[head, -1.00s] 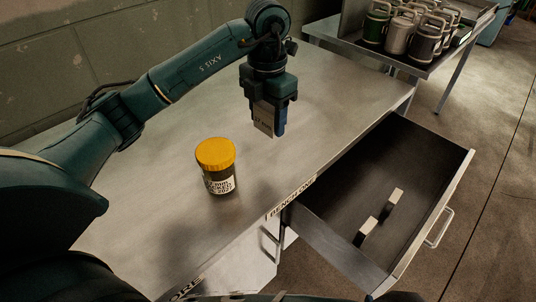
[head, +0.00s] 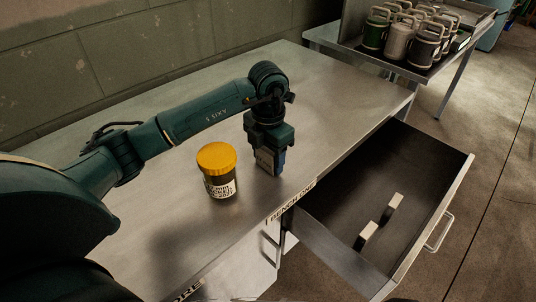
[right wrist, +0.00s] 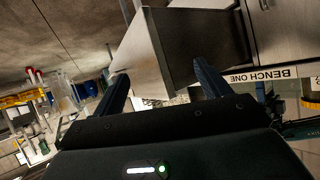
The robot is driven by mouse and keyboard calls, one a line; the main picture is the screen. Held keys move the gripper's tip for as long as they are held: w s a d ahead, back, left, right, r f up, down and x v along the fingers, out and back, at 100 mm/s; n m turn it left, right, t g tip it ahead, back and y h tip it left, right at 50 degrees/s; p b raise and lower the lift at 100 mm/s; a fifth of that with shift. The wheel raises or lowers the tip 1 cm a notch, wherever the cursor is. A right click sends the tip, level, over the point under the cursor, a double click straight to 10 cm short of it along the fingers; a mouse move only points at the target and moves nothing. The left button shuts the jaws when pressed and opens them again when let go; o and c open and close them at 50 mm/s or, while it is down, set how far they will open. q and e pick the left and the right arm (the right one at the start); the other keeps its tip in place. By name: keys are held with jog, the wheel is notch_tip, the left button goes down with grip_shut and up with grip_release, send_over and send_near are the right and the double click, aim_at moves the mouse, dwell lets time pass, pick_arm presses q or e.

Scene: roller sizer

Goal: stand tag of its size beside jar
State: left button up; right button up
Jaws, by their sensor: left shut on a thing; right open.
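The jar (head: 218,172) has a yellow lid, a dark body and a white printed label, and stands upright on the bench. My left gripper (head: 269,168) is shut on a pale tag (head: 265,160), held upright to the right of the jar with a gap between them. The tag is at or just above the bench top; I cannot tell if it touches. The tag's print is too small to read. My right gripper (right wrist: 160,88) is open and empty in the right wrist view, in front of the drawer and bench side.
The metal bench (head: 130,215) has free room behind and left of the jar. An open drawer (head: 345,190) at right holds two pale-topped blocks (head: 367,233) (head: 393,203). A side table (head: 350,50) carries several handled canisters (head: 396,36).

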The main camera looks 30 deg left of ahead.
pick_arm(q)
jog(key=shift+f, duration=0.25)
jog(key=o, duration=0.9)
jog(key=shift+r, duration=0.1)
jog(key=shift+o, duration=0.3)
jog(key=shift+r, duration=0.3)
notch_tip(320, 180, up, 12)
jog(key=shift+f, duration=0.1)
